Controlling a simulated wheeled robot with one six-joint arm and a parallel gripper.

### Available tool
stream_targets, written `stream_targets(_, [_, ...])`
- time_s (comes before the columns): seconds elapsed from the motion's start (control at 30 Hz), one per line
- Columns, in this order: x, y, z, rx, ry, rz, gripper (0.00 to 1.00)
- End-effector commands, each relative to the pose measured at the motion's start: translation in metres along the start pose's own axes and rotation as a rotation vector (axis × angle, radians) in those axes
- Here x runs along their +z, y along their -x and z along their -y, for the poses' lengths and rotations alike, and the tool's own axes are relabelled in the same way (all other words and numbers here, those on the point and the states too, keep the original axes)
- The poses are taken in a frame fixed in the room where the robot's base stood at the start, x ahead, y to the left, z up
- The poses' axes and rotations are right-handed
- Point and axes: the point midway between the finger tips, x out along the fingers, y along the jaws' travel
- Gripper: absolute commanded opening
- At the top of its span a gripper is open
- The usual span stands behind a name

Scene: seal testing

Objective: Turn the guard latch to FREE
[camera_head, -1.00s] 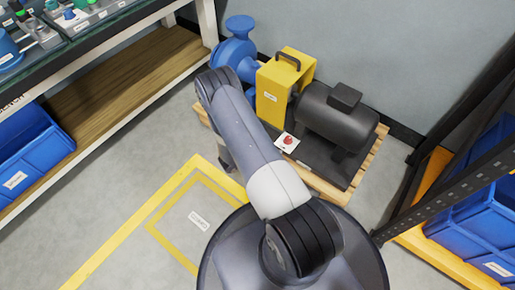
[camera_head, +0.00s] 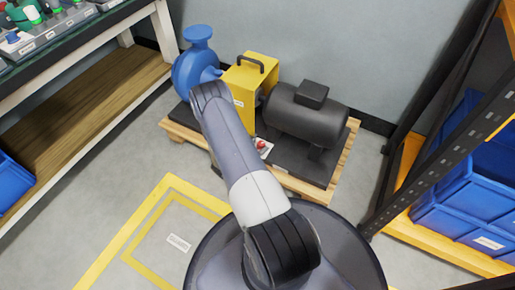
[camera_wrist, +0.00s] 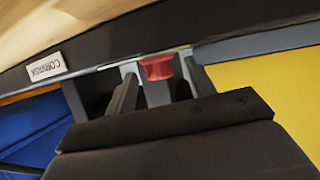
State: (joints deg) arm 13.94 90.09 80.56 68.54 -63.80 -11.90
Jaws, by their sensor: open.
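The guard latch shows as a small red knob (camera_head: 262,144) on a white plate beside the yellow guard (camera_head: 240,92). It sits on the black base of the pump unit. In the wrist view, a red knob (camera_wrist: 157,68) appears between the two fingers of my gripper (camera_wrist: 160,84), toward their tips. The fingers are apart, with gaps visible beside the knob; I cannot tell whether either touches it. In the head view, my arm hides most of the gripper. The latch's FREE marking and its angle cannot be read.
A blue pump (camera_head: 196,66) and a black motor (camera_head: 305,112) flank the guard on a wooden pallet (camera_head: 335,182). A workbench (camera_head: 95,92) stands left, and a rack with blue bins (camera_head: 470,215) stands right.

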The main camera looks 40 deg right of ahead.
Motion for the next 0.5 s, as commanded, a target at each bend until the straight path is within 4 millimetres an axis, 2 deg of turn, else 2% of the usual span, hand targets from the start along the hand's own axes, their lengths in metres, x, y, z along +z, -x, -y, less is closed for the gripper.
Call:
stream_targets(0.27, [-0.0005, -0.0023, 0.0000, 0.000, 0.000, 0.000, 0.52])
stream_targets(0.5, [-0.0004, -0.0021, 0.0000, 0.000, 0.000, 0.000, 0.34])
